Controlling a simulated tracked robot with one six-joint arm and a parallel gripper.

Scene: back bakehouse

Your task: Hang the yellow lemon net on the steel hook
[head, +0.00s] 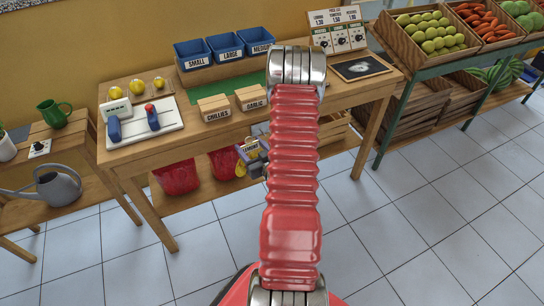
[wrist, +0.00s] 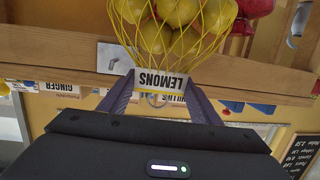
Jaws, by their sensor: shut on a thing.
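The yellow lemon net (wrist: 172,32), full of lemons, fills the top middle of the wrist view. Its white LEMONS tag (wrist: 161,84) appears upside down there, between the two fingers of my gripper (wrist: 160,92). My gripper is shut on the net at the tag. A grey steel plate with what looks like the steel hook (wrist: 116,58) is on a wooden rail, left of the net and apart from it. In the head view my gripper (head: 256,160) is at the table's front edge, partly hidden by my arm, with a little yellow net (head: 241,153) showing.
Produce crates (head: 433,35) stand right. The tiled floor in front is clear.

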